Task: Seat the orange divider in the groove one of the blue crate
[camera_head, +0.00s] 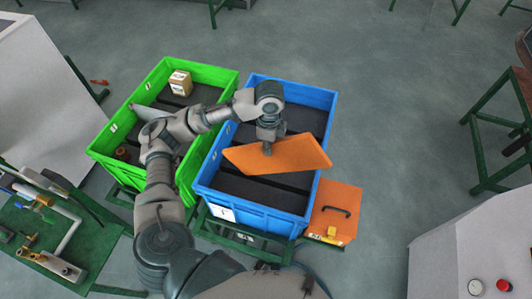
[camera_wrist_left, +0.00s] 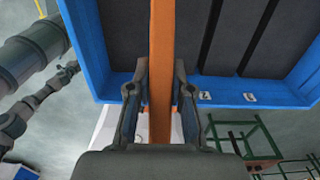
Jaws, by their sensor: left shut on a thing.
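The orange divider (camera_head: 290,156) is a thin flat panel, held slanted over the blue crate (camera_head: 255,215). Its right end reaches over the crate's right wall in the head view. My left gripper (camera_head: 267,148) is shut on its upper edge. In the left wrist view the divider (camera_wrist_left: 162,60) runs edge-on between the two fingers of the gripper (camera_wrist_left: 158,95). The crate (camera_wrist_left: 235,88) has dark grooves (camera_wrist_left: 210,38) across its grey floor, beside the divider. Which groove is number one cannot be read. My right gripper is not in view.
A green crate (camera_head: 100,160) stands left of the blue one, with a small cardboard box (camera_head: 180,83) inside. An orange case (camera_head: 335,208) with a black handle sits at the blue crate's right front. A green table (camera_head: 90,235) with tools is at left.

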